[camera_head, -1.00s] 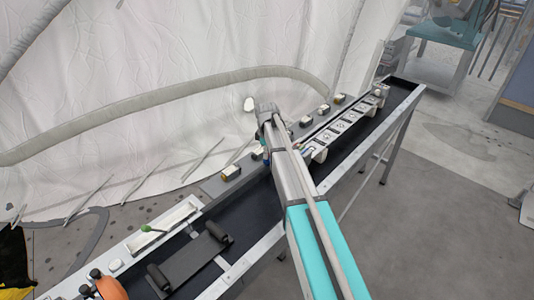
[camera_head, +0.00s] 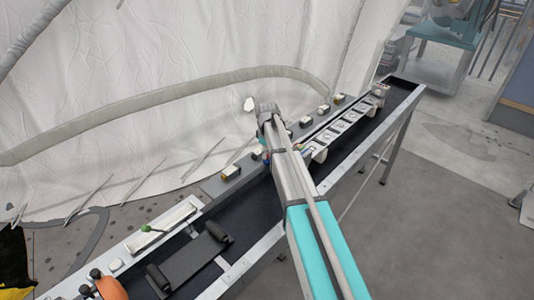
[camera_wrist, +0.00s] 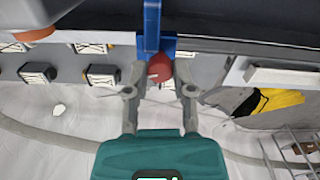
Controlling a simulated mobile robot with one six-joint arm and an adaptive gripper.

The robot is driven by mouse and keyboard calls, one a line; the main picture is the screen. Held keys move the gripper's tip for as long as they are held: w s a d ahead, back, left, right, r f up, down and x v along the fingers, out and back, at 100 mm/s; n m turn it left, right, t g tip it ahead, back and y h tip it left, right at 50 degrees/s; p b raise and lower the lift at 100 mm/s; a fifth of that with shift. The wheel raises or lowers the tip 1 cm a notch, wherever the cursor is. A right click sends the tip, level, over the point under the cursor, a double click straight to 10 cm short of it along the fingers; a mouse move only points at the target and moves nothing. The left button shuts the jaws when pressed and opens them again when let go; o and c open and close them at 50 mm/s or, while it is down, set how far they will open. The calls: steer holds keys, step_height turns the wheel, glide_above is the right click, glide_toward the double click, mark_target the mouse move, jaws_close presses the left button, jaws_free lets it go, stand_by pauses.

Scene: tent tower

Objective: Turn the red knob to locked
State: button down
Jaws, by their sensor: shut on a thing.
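The red knob (camera_wrist: 160,68) sits between my gripper's two grey fingers (camera_wrist: 160,78) in the wrist view, in front of a blue bracket-like part (camera_wrist: 153,28). The fingers touch it from both sides, and my gripper is shut on it. A small pale mark shows on the knob's face. I cannot make out any locked label. In the head view my arm reaches over the long bench, and the knob is hidden behind it.
The long bench (camera_head: 262,203) has a dark bed and a metal edge. Boxy switches (camera_head: 231,172) line its back edge beside the white tent wall (camera_head: 140,60). Floor at right is open.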

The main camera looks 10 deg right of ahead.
steer(key=m, duration=0.3)
steer(key=shift+m, duration=0.3)
stand_by(0.3)
steer(key=shift+c, duration=2.3)
jaws_free()
